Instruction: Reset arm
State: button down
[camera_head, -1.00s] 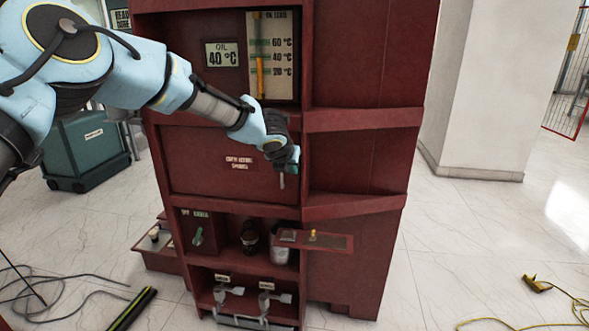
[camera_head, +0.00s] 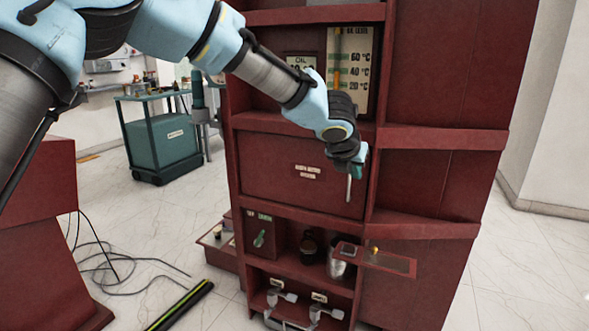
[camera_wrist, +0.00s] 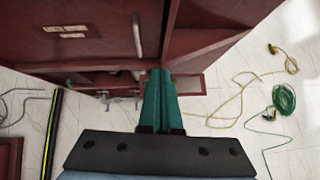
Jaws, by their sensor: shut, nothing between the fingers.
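My gripper (camera_head: 357,172) is at the end of my light blue arm, in front of the dark red transformer cabinet (camera_head: 430,160). In the wrist view its green fingers (camera_wrist: 158,98) are together with nothing between them. The silver door handle (camera_head: 348,188) is just below and beside the gripper in the head view. In the wrist view the handle (camera_wrist: 137,36) stands left of the fingertips, apart from them. The closed panel (camera_head: 275,170) with a white label lies left of the gripper.
Below are a switch (camera_head: 260,238), a metal cup (camera_head: 337,262), a projecting shelf (camera_head: 385,262) and valves (camera_head: 316,314). A green cart (camera_head: 162,148) stands behind at left. Black cables (camera_head: 105,262) and a yellow-black bar (camera_head: 180,306) lie on the floor. Yellow cable (camera_wrist: 235,108) lies at right.

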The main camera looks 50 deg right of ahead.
jog(key=w+a+r+m+t+p, duration=0.1)
jog(key=w+a+r+m, duration=0.15)
jog(key=w+a, duration=0.45)
jog(key=w+a+r+m+t+p, duration=0.1)
jog(key=w+a+m+p, duration=0.2)
jog(key=w, duration=0.8)
jog(key=w+a+m+t+y, duration=0.1)
jog(key=w+a+m, duration=0.2)
jog(key=w+a, duration=0.3)
jog(key=w+a+m+y, duration=0.1)
jog(key=w+a+m, duration=0.25)
jog(key=a, duration=0.55)
jog(key=w+a+f+m+y+p, duration=0.1)
jog(key=w+a+m+y, duration=0.15)
jog(key=a, duration=0.95)
jog(key=w+a+m+y+p, duration=0.1)
jog(key=a+m+p, duration=0.15)
jog(key=a, duration=0.85)
jog(key=s+a+m+g+y, duration=0.1)
jog(key=s+a, duration=0.3)
jog(key=a, duration=0.6)
jog(key=s+a+m+g+y, duration=0.1)
jog(key=s+a, duration=0.3)
jog(key=a, duration=0.6)
jog(key=shift+s+a+f+m+g+y+p, duration=0.15)
jog(key=shift+a+f+m+g+y+p, duration=0.3)
jog(key=shift+m, duration=0.45)
jog(key=shift+d+r, duration=0.1)
jog(key=shift+r, duration=0.05)
